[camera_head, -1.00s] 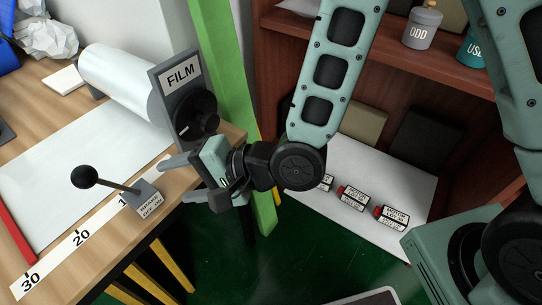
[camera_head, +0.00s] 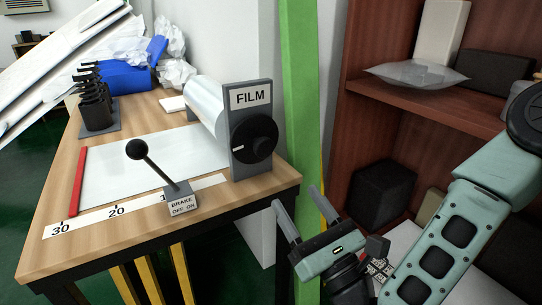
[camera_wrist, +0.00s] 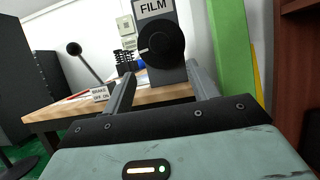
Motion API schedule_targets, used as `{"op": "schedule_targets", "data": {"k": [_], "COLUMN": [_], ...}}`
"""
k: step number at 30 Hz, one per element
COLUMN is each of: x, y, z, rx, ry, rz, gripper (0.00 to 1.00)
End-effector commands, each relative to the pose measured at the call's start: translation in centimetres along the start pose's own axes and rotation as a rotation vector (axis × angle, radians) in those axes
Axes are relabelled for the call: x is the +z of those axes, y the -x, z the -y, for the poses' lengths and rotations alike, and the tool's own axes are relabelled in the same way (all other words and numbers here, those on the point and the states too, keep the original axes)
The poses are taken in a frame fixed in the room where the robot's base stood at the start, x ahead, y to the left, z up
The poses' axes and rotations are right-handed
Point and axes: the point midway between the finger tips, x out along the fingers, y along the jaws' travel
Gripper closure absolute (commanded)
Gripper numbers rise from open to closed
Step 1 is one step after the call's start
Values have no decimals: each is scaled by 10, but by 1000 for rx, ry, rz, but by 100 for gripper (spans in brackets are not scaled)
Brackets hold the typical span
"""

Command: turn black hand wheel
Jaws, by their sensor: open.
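The black hand wheel (camera_head: 254,137) is a round disc with a small white mark, mounted on the front of a grey upright plate labelled FILM (camera_head: 250,96) at the right end of the wooden table. It also shows in the wrist view (camera_wrist: 161,44), beyond the fingertips and a little above them. My gripper (camera_head: 298,203) is open and empty, below and to the right of the wheel in the head view, off the table's right edge. In the wrist view my gripper's two fingers (camera_wrist: 160,77) point toward the wheel's plate, apart from it.
A brake lever with a black ball (camera_head: 137,149) stands left of the wheel on the table (camera_head: 110,245). A white film roll (camera_head: 205,103) lies behind the plate. A green post (camera_head: 300,90) and a brown shelf (camera_head: 420,100) stand to the right.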

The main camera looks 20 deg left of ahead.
Motion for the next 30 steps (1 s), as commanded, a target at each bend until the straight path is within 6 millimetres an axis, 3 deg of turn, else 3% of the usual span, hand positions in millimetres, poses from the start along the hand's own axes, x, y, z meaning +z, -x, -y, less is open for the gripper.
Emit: {"op": "schedule_targets", "data": {"k": [9,15,21,30], "x": [1,0,0,0], "y": [-68,-101,-119,-122], "z": [0,0,0,0], "rx": [0,0,1,0], "ry": [2,3,2,1], "rz": [4,1,-1,-2], "gripper": [41,41,41,41]}}
